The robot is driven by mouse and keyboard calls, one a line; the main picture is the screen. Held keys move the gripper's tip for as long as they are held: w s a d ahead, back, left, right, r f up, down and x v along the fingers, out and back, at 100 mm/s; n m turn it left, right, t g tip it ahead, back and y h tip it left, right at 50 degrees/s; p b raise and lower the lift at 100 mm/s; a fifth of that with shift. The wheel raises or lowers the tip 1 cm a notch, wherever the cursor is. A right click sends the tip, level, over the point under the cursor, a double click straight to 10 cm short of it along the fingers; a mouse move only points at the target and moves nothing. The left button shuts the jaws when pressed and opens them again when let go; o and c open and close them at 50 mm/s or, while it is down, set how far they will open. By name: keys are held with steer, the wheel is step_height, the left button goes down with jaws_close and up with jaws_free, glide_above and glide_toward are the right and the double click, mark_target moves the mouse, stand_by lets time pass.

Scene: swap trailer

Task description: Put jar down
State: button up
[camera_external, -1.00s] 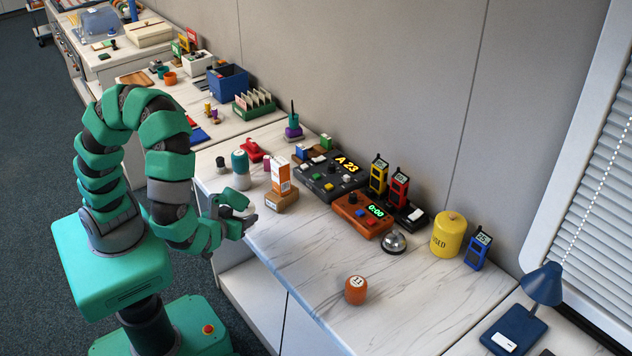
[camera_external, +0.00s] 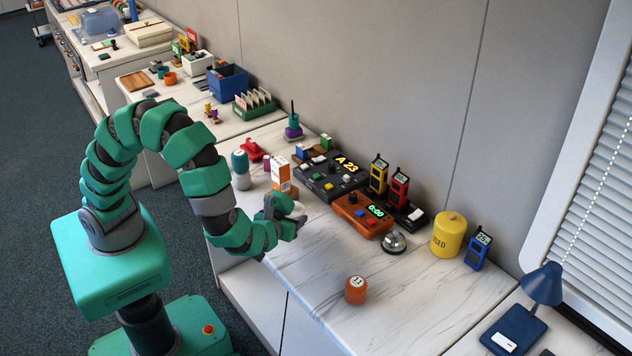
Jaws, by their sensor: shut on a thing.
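My gripper (camera_external: 297,222) is over the front part of the marble counter (camera_external: 335,255), left of the bell and in front of the orange-brown timer box. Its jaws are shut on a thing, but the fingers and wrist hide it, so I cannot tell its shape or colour. I cannot make out whether it touches the counter. An orange jar-like piece marked 11 (camera_external: 356,290) stands on the counter to the right, apart from my gripper. A yellow lidded canister (camera_external: 450,235) with dark lettering stands at the back right.
The orange-brown timer box (camera_external: 362,214) and silver bell (camera_external: 393,242) are close by on the right. An orange-and-white carton (camera_external: 281,173) stands just behind my gripper. A blue handheld device (camera_external: 478,249) stands beside the canister. The counter around the orange piece is clear.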

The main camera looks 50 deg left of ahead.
steer(key=shift+f+b, duration=1.7)
steer(key=shift+b, duration=0.2)
steer(key=shift+r, duration=0.1)
steer(key=o, duration=1.4)
steer(key=p+v, duration=0.3)
steer(key=v, duration=0.9)
